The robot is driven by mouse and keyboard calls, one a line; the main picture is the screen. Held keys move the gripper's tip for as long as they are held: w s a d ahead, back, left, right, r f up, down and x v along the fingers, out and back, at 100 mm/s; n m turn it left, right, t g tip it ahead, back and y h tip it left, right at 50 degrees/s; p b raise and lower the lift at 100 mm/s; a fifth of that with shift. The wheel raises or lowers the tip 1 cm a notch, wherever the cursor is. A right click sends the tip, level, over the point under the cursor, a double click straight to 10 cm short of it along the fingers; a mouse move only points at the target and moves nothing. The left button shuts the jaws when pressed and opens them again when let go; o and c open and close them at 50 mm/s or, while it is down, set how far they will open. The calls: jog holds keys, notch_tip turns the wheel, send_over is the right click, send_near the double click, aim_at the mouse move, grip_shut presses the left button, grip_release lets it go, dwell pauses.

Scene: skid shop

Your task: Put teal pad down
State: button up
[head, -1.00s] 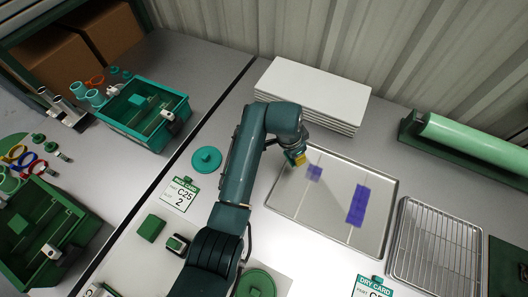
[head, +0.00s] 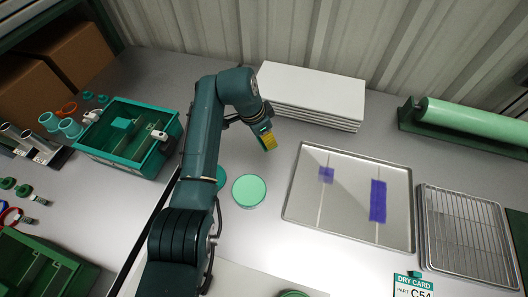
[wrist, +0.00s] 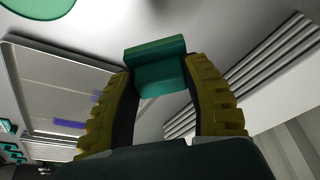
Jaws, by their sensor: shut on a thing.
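The teal pad (wrist: 158,65) is a small block gripped between the two yellow ribbed fingers of my gripper (wrist: 162,95) in the wrist view. In the head view my gripper (head: 268,141) points down over the grey table, in front of the white stack and left of the metal tray. Only a sliver of teal shows there beside the yellow fingers. The pad appears to be held above the table; the gap beneath it is hard to judge.
The metal tray (head: 345,205) with purple patches lies right of my gripper, beside a wire rack (head: 465,225). A white stack (head: 312,95) stands behind. A pale green disc (head: 249,190) lies in front. A green bin (head: 130,140) stands left.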

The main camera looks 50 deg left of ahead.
notch_tip(320, 180, down, 8)
jog(key=shift+r+b, duration=0.2)
jog(key=shift+b, duration=1.05)
jog(key=shift+f, duration=0.15)
jog(key=o, duration=1.1)
jog(key=p+v, duration=0.4)
jog(key=v, duration=0.8)
